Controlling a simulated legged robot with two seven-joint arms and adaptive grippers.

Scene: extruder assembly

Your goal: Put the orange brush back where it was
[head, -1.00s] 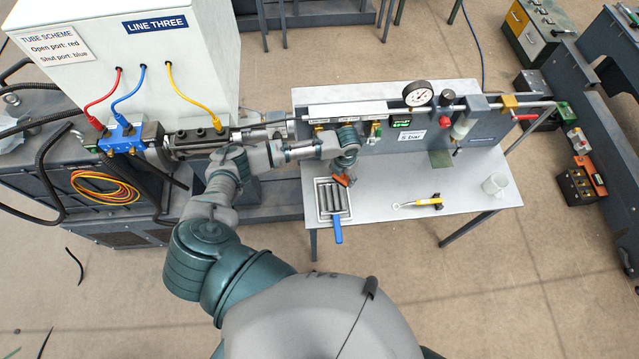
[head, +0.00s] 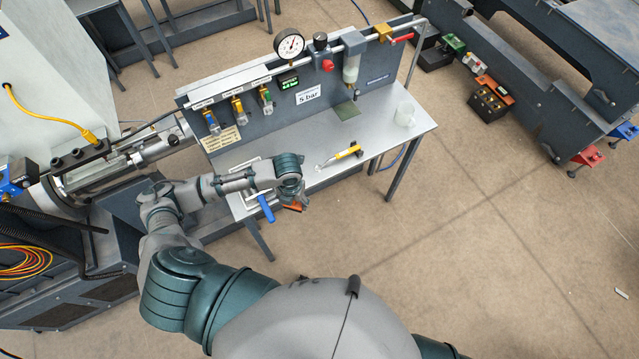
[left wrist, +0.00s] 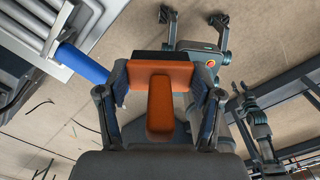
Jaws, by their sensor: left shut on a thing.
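The orange brush (head: 293,207) is held in my left gripper (head: 298,198), near the table's front edge, just right of the blue handle. In the left wrist view the brush's orange body (left wrist: 160,103) sits between the two fingers of my left gripper (left wrist: 163,90), with a dark strip along its far edge. The gripper is shut on it. In the head view my arm hides most of the brush.
A blue-handled tool (head: 265,208) lies at the tray (head: 250,200), partly behind my arm. The gauge panel (head: 300,85) rises behind. Floor is open to the right.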

